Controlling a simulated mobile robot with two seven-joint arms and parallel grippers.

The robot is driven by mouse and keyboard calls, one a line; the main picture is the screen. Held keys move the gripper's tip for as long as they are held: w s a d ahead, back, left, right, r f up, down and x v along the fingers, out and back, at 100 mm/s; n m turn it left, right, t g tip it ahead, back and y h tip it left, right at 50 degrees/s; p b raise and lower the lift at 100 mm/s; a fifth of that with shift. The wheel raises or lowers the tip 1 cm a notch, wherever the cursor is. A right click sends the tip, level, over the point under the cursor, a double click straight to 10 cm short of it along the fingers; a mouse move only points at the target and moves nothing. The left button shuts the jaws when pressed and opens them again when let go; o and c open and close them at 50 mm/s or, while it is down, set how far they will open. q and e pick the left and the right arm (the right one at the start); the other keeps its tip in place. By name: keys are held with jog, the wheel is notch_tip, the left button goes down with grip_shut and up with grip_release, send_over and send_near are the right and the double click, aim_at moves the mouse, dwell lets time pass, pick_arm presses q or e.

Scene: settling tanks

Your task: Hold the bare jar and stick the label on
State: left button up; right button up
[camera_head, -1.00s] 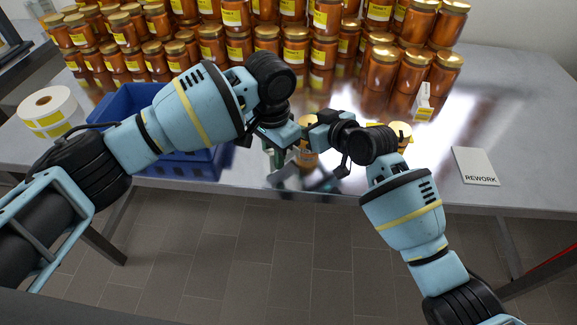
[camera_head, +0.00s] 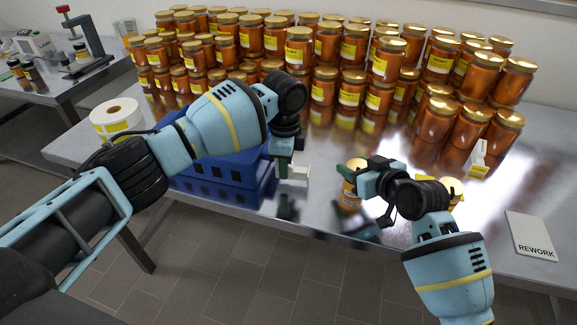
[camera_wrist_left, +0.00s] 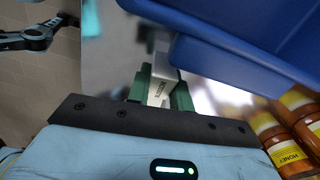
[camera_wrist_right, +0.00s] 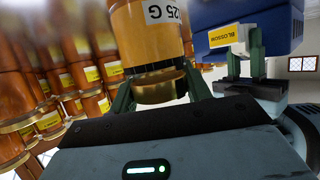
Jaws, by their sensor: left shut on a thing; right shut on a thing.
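My right gripper (camera_head: 357,182) is shut on an amber jar with a gold lid (camera_head: 351,196), low over the front of the steel table. In the right wrist view the jar (camera_wrist_right: 145,38) sits between the fingers and shows a small white "25 G" marking; much of its side is out of view. My left gripper (camera_head: 282,165) is shut on a white block (camera_head: 295,172), left of the jar and apart from it. The right wrist view shows a yellow "BLOSSOM" label (camera_wrist_right: 223,36) on that block's face. The left wrist view shows the block's lettered side (camera_wrist_left: 160,88).
Blue crates (camera_head: 215,183) stand close beside my left gripper. A label roll (camera_head: 115,117) lies at the left. Another jar (camera_head: 452,188) stands just right of my right gripper. Stacked jars (camera_head: 325,88) fill the back. A REWORK plate (camera_head: 531,236) lies at the right.

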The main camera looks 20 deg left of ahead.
pick_arm(q)
jog(key=shift+d, duration=0.1)
jog(key=shift+w+d, duration=0.15)
jog(key=shift+d, duration=1.05)
jog(key=shift+w+d, duration=0.2)
jog(key=shift+d, duration=1.05)
jog(key=shift+w+d, duration=0.15)
jog(key=shift+d, duration=1.05)
jog(key=shift+d, duration=0.35)
jog(key=shift+s+a, duration=0.2)
jog(key=shift+a, duration=1.3)
jog(key=shift+s+a, duration=0.15)
jog(key=shift+a, duration=1.35)
pick_arm(e)
jog(key=o, duration=1.3)
jog(key=shift+c, duration=0.2)
jog(key=v, duration=1.2)
